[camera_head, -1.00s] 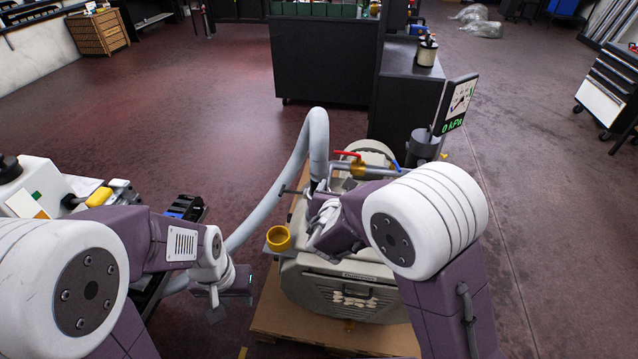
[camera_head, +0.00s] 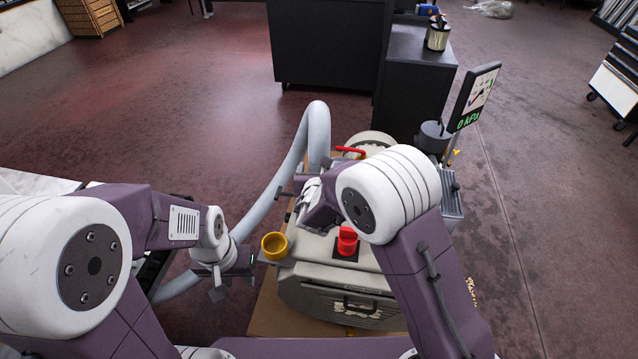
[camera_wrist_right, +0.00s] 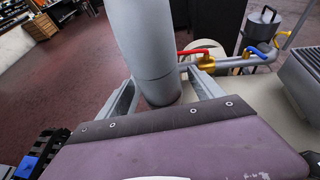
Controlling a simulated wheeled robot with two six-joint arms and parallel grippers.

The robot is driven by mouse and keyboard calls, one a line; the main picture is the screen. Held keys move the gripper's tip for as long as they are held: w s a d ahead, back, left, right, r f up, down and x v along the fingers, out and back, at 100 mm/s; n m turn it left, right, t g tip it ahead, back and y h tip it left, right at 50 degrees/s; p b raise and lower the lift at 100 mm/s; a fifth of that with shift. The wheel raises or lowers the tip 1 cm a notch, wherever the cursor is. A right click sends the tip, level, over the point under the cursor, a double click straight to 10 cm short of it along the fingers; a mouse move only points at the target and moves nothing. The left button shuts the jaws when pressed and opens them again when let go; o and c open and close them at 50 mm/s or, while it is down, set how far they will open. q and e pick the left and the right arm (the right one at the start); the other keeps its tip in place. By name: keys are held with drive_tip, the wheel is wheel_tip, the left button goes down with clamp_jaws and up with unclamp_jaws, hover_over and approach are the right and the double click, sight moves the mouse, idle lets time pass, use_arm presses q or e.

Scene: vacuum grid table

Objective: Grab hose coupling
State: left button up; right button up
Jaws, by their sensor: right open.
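The thick grey hose (camera_head: 318,140) arches up from the floor on the left and comes down at the pump. Its lower end, a wider grey cuff (camera_wrist_right: 158,88) that looks like the coupling, stands upright in the right wrist view. My right gripper (camera_wrist_right: 162,78) is open, with one finger on each side of the cuff; I cannot tell whether they touch it. In the head view my own right arm hides most of that gripper and the cuff. My left gripper (camera_head: 219,280) hangs close to the lower run of the hose; its opening is unclear.
The beige pump (camera_head: 335,280) carries a yellow cup (camera_head: 274,245), a red knob (camera_head: 347,240) and a red-handled valve (camera_wrist_right: 205,62). A gauge display (camera_head: 478,97) reading 0 kPa stands behind right. Open floor lies left and right.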

drive_tip(key=x, duration=0.4)
drive_tip(key=c, duration=0.3)
clamp_jaws()
drive_tip(key=shift+r, duration=0.1)
